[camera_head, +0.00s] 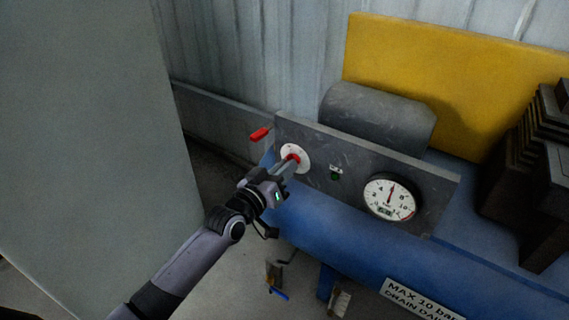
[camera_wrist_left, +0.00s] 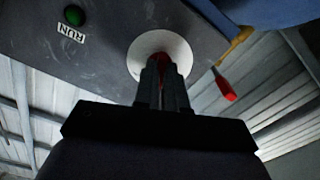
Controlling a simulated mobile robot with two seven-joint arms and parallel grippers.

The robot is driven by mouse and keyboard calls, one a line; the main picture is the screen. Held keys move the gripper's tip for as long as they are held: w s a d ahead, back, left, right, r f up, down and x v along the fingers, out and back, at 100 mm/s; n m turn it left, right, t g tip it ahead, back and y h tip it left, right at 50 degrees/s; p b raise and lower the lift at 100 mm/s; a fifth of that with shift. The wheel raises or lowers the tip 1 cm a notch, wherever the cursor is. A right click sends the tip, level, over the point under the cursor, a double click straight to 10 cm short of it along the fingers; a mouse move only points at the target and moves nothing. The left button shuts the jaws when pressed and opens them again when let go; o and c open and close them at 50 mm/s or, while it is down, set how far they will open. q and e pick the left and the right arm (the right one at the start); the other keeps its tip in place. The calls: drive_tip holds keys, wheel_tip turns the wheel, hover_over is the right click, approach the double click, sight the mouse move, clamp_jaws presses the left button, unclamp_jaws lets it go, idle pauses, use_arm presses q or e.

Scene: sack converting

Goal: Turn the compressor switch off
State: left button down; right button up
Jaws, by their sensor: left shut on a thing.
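The compressor switch (camera_head: 294,157) is a red knob on a round white plate (camera_head: 303,152), set in the left part of a grey panel. My left gripper (camera_head: 286,165) is at the switch, its fingers shut on the red knob. In the left wrist view the fingers (camera_wrist_left: 162,85) point at the white plate (camera_wrist_left: 144,46), and a little red of the switch (camera_wrist_left: 162,62) shows between and behind them. The fingers hide most of the knob, so its setting cannot be told. My right gripper is not in view.
A green lamp (camera_head: 335,176) with a RUN label and a pressure gauge (camera_head: 390,197) are on the panel (camera_head: 440,190). A red-handled lever (camera_head: 260,134) sticks out left of the panel. The blue tank (camera_head: 350,240) lies below. A grey wall (camera_head: 80,120) stands at left.

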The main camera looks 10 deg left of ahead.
use_arm(q)
drive_tip(key=shift+n, duration=0.9)
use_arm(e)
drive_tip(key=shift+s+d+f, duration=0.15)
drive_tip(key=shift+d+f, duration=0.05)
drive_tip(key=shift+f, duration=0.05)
use_arm(q)
drive_tip(key=c, duration=1.2)
unclamp_jaws()
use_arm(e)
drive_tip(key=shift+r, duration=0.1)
